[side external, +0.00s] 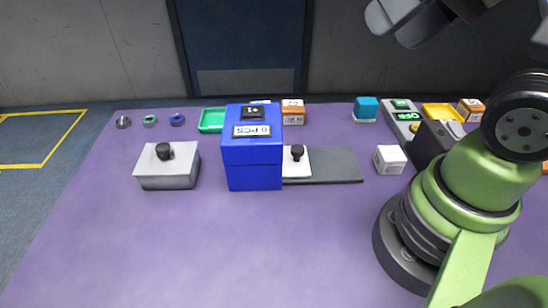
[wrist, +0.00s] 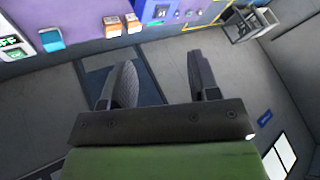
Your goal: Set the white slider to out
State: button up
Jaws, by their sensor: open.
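The white slider (side external: 296,165) is a small white block with a black knob on top, in the side external view. It sits at the left end of a dark grey rail (side external: 337,166), against the right side of a blue box (side external: 253,165) with a small display reading PCS. The rail's right part is bare. My gripper (wrist: 160,57) is open and empty in the wrist view, high above the table and away from the slider. The wrist view does not clearly show the slider.
A light grey box (side external: 166,178) with a black knob stands left of the blue box. A white cube (side external: 390,160) stands right of the rail. Small rings, a green tray (side external: 212,120), orange-and-white boxes and a teal box (side external: 366,109) line the back. The purple table's (side external: 230,245) front is clear.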

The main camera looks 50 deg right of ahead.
jog(key=w+m, duration=0.1)
jog(key=m+g+y, duration=0.2)
jog(key=m+g, duration=0.3)
jog(key=m, duration=1.3)
send_over(298, 148)
jog(key=s+d, duration=0.1)
jog(key=d, duration=0.3)
notch_tip(298, 148, down, 19)
jog(key=shift+g, duration=0.3)
jog(key=x, duration=0.9)
jog(key=shift+s+a+r, duration=0.1)
jog(key=shift+s+a, duration=0.05)
jog(key=shift+a, duration=0.1)
